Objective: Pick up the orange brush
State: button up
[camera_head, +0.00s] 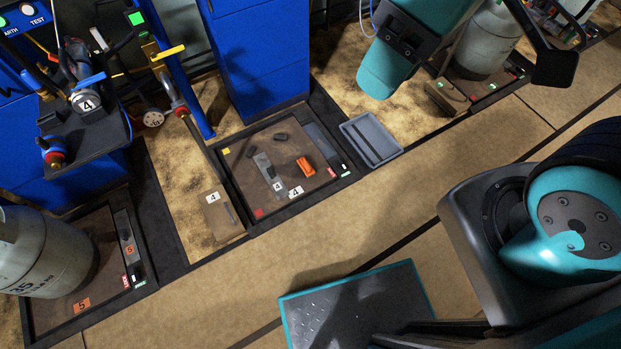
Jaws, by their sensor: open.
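The orange brush (305,168) lies on the brown platform of the scale marked 4 (250,208), right of the platform's middle. It is small here and its bristles cannot be made out. My gripper (555,68) is only partly in view at the top right, where a dark bar ends in a black pad that looks like one finger. It is open, well above and to the right of the brush, and nothing shows in it. The teal and black part of my arm (385,70) hangs at the top centre and does not cover the brush.
Several dark pieces and a grey strip (263,165) lie left of the brush. A grey tray (371,139) stands right of the scale. Blue cabinets (262,60) rise behind. Grey gas cylinders stand at lower left (45,252) and top right (487,40).

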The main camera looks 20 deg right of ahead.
aim_at(305, 167)
jog(key=u, duration=0.35)
jog(key=i, duration=0.85)
jog(key=u, duration=0.1)
